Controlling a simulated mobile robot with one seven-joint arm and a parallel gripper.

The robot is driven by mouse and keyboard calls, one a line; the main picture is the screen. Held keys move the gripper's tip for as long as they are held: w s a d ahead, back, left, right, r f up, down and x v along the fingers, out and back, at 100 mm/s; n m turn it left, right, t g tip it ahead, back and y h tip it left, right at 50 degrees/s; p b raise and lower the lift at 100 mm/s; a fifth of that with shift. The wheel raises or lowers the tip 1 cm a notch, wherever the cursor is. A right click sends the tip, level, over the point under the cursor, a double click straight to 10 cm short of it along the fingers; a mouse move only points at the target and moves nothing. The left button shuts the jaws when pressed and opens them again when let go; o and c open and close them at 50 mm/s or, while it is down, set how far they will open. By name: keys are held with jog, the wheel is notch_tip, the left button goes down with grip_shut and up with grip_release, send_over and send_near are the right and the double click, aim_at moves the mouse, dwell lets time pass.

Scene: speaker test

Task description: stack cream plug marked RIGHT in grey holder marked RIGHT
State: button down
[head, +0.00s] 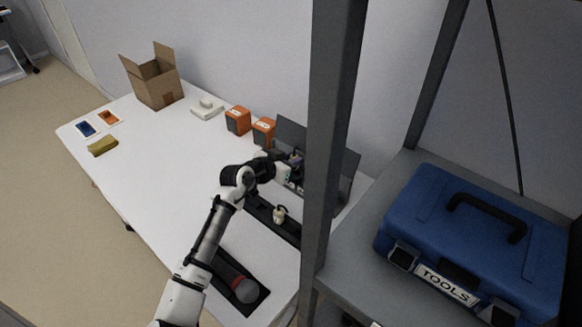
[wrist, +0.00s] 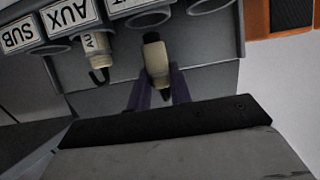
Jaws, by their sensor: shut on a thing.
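My gripper (wrist: 152,92), with purple fingers, is shut on a cream plug (wrist: 156,62) with a dark end. The plug's marking cannot be read. In the wrist view, the plug's far end points at a row of grey ring holders with upside-down labels. It is just below a holder (wrist: 149,19) whose label ends in T; the rest is cut off. I cannot tell whether they touch. Another cream plug (wrist: 98,56) sits at the AUX holder (wrist: 117,27). In the head view, my gripper (head: 295,160) is by the grey panel, partly hidden by a post.
A loose cream plug (head: 279,214) stands on a dark strip. A microphone (head: 240,286) lies on a black mat. Two orange boxes (head: 238,120) stand near the panel. A grey shelf post (head: 330,150) and blue toolbox (head: 470,240) are at right. The white table's middle is clear.

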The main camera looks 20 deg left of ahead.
jog(key=shift+f, duration=1.7)
jog(key=shift+f, duration=0.25)
jog(key=c, duration=1.3)
grip_release()
jog(key=shift+o, duration=0.2)
jog(key=shift+r, duration=0.2)
jog(key=shift+s+a+r, duration=0.15)
jog(key=shift+s, duration=0.05)
jog(key=b+v, duration=0.2)
jog(key=v, duration=0.9)
jog(key=shift+s+r, duration=0.2)
